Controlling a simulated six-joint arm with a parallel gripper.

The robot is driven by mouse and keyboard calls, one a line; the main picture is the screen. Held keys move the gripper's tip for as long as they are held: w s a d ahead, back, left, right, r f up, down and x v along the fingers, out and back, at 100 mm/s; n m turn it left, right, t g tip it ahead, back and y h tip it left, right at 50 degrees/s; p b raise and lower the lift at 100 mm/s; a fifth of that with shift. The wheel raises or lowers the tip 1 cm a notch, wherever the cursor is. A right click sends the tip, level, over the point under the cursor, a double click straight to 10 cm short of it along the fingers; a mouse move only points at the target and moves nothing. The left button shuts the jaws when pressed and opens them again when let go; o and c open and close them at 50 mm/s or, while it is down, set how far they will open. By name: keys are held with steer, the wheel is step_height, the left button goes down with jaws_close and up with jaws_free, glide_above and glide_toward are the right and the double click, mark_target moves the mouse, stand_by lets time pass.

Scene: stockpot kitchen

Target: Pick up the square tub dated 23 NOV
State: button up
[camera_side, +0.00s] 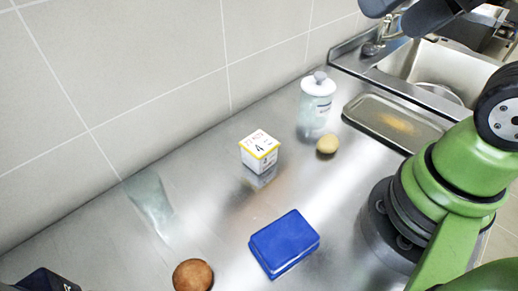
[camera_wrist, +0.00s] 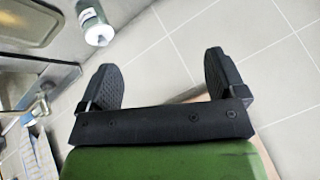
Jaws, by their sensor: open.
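A small white square tub (camera_side: 259,152) with a yellow band round its upper edge stands upright on the steel counter in the side view. Its lid carries red and black print with a large 4; I cannot read a 23 NOV date on it. The tub does not show in the wrist view. My gripper (camera_wrist: 163,78) is open and empty in the wrist view, its two dark fingers wide apart. In the side view dark finger parts show at the top edge, far from the tub, above the sink side.
A blue box (camera_side: 284,243) and a brown bun (camera_side: 193,275) are nearer. The sink (camera_side: 440,70) is at right; a tiled wall runs behind.

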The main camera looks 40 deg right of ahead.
steer(key=n+g+h, duration=0.2)
steer(key=n+g, duration=0.1)
steer(key=g, duration=0.3)
glide_above(259, 143)
step_height(259, 143, down, 16)
steer(key=shift+n+g, duration=0.4)
steer(key=shift+g, duration=0.2)
step_height(259, 143, down, 9)
steer(key=shift+f, duration=0.2)
step_height(259, 143, down, 6)
steer(key=shift+r, duration=0.15)
steer(key=c, duration=1)
